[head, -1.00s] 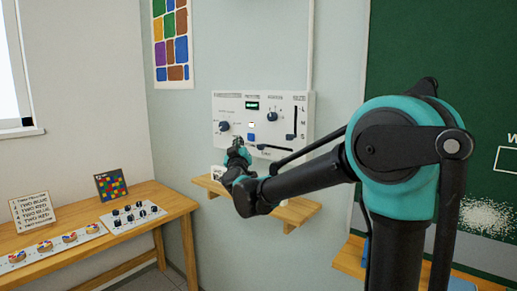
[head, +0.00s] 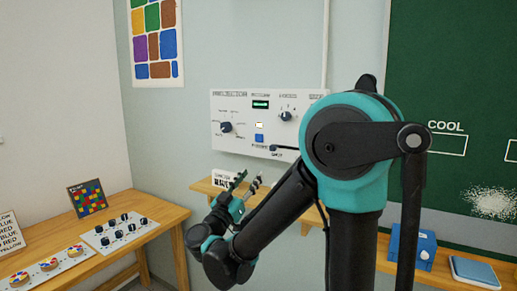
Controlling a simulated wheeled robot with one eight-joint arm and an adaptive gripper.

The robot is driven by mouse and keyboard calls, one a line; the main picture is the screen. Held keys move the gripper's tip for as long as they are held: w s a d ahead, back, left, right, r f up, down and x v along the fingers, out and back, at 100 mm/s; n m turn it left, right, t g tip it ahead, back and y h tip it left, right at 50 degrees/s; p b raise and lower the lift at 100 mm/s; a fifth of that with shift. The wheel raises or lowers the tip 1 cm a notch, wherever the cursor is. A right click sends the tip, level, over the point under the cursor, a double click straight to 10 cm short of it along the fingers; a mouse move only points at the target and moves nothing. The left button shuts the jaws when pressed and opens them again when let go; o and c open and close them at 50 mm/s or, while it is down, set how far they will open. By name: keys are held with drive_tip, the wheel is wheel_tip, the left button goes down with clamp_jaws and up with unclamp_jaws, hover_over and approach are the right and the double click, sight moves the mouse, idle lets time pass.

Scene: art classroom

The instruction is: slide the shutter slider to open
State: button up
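A white control panel (head: 233,145) hangs on the grey wall, with dials, a small green display and a blue button. A horizontal slider (head: 274,148) with a dark knob runs along its lower edge. Its right end is hidden by my arm, as is the panel's right side. The labels are too small for me to tell which control is the shutter slider. My gripper (head: 248,181) is below the panel in the picture, in front of the wooden shelf. Its two fingertips point up and stand apart, with nothing between them.
A wooden shelf (head: 203,186) under the panel bears a small white sign (head: 225,177). A wooden table (head: 155,207) at left holds a knob board (head: 113,233) and cards. At right are a green chalkboard (head: 470,70) and a blue box (head: 413,246).

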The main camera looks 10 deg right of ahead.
sight(272, 149)
drive_tip(key=x, duration=1.7)
drive_tip(key=shift+d+f, duration=0.2)
drive_tip(key=shift+d, duration=0.1)
drive_tip(key=shift+c, duration=0.4)
clamp_jaws()
